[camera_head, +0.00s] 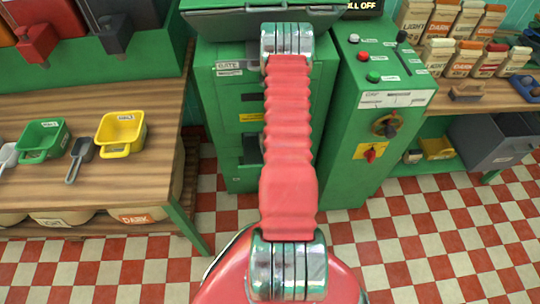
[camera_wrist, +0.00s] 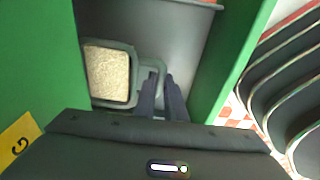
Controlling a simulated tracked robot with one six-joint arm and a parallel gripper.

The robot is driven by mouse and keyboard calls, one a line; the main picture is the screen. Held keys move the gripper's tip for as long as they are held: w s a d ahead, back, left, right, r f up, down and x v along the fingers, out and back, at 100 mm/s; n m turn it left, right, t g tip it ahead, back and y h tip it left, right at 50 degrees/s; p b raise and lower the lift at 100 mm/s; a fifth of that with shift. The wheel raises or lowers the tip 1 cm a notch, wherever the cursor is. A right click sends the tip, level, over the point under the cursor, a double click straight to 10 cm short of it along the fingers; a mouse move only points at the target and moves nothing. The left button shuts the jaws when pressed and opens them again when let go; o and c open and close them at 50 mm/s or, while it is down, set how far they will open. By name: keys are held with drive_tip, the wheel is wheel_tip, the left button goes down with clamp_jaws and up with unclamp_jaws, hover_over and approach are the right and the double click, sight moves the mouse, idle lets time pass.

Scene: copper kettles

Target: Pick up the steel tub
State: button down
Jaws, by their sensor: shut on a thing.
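The steel tub (camera_wrist: 134,75) is grey and roughly square, with a looped handle on its right side in the wrist view. It holds a pale tan granular fill. My gripper (camera_wrist: 161,80) has its two dark fingers at the handle and is shut on it. The tub sits or hangs between green walls, above a grey surface; I cannot tell whether it touches that surface. In the head view the tub and my gripper are hidden behind my red arm and the green machine.
Green walls (camera_wrist: 238,60) stand close on both sides. In the head view a green control cabinet (camera_head: 375,120) stands right of the machine. A wooden table (camera_head: 60,180) at left bears a green tub (camera_head: 42,141), a yellow tub (camera_head: 121,134) and a dark scoop (camera_head: 80,155). The checkered floor in front is clear.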

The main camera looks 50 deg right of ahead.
drive_tip(key=w+a, duration=0.4)
drive_tip(key=a, duration=0.3)
drive_tip(key=w+a, duration=0.5)
drive_tip(key=a, duration=0.3)
drive_tip(key=shift+w+a+r, duration=0.15)
drive_tip(key=shift+w, duration=0.15)
